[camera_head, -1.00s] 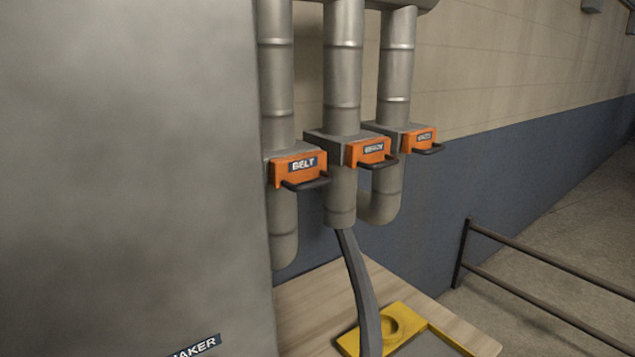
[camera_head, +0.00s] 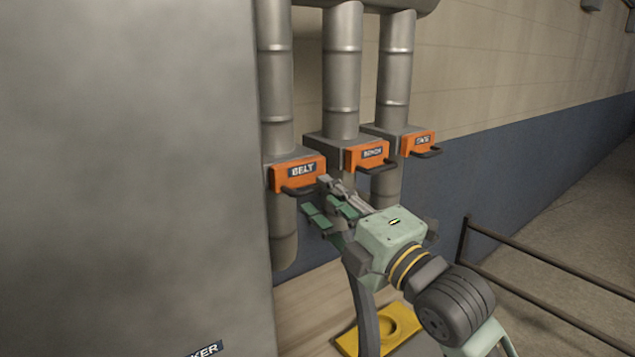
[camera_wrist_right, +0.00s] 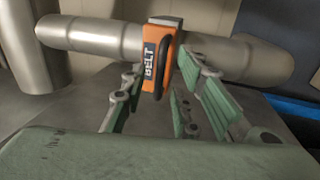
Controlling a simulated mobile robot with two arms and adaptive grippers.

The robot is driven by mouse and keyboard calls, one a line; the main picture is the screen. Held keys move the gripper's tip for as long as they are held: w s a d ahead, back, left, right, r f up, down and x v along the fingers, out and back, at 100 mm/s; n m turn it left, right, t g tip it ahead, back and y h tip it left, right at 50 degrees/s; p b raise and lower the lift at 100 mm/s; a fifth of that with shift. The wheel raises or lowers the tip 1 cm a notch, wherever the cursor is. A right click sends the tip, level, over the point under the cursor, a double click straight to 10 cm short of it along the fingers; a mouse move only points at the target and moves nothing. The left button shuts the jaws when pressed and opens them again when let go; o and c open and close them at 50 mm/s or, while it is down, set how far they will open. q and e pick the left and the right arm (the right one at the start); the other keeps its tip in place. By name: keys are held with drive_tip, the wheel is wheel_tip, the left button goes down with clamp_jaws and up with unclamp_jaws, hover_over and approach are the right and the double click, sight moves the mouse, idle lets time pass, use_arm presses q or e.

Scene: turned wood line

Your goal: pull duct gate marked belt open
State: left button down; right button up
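The orange gate marked BELT (camera_head: 299,174) sits on the leftmost grey duct, with a black bar handle (camera_head: 300,189) on its front. In the right wrist view the BELT gate (camera_wrist_right: 155,62) and its black handle (camera_wrist_right: 166,68) show ahead, between the fingers in the picture. My right gripper (camera_head: 318,197) is open, just in front of and slightly below right of the BELT handle. In the right wrist view the right gripper (camera_wrist_right: 155,98) has its fingers spread with nothing between the pads; contact with the handle cannot be told. My left gripper is not in view.
Two more orange gates, BENCH (camera_head: 368,154) and a smaller-looking one (camera_head: 418,142), sit close to the right on their own ducts. A large grey cabinet (camera_head: 130,170) fills the left. A railing (camera_head: 530,285) stands at right. A yellow fixture (camera_head: 350,343) lies below.

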sight(319, 190)
drive_tip(key=shift+p+x, duration=0.4)
drive_tip(key=shift+x, duration=1.25)
drive_tip(key=shift+c, duration=0.3)
drive_tip(key=c, duration=0.6)
clamp_jaws()
drive_tip(key=shift+r, duration=0.1)
